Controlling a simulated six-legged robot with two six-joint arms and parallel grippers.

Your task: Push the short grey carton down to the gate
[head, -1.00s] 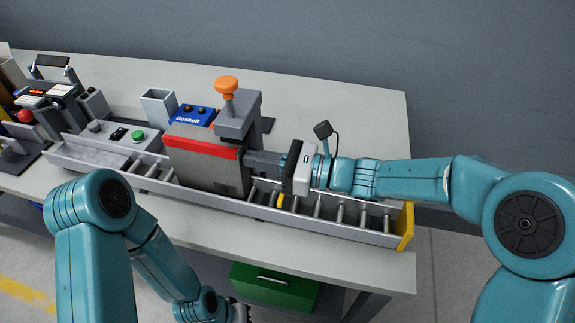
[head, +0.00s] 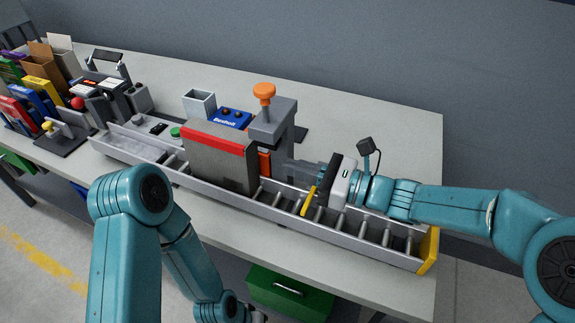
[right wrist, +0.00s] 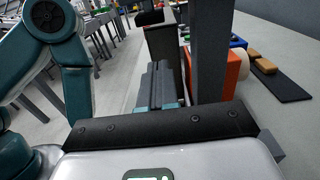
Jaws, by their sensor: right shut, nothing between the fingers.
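The short grey carton (head: 222,163), with a red strip along its top, stands upright in the roller track (head: 345,243). In the right wrist view the carton (right wrist: 160,42) is ahead of the fingers. My right gripper (head: 282,167) is shut and empty, just right of the carton with a small gap between them. Its fingers also show in the right wrist view (right wrist: 160,88). A yellow bar (head: 309,201) crosses the track below my right gripper, and a yellow plate (head: 428,250) closes its right end; I cannot tell which is the gate. My left gripper is mostly cut off at the bottom edge.
A grey stand (head: 275,122) with an orange knob rises behind the track, close to my right fingers. An orange box (right wrist: 235,72) is beside it. A blue box (head: 231,118) and a grey bin (head: 199,103) stand behind the carton. Rollers right of my gripper are bare.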

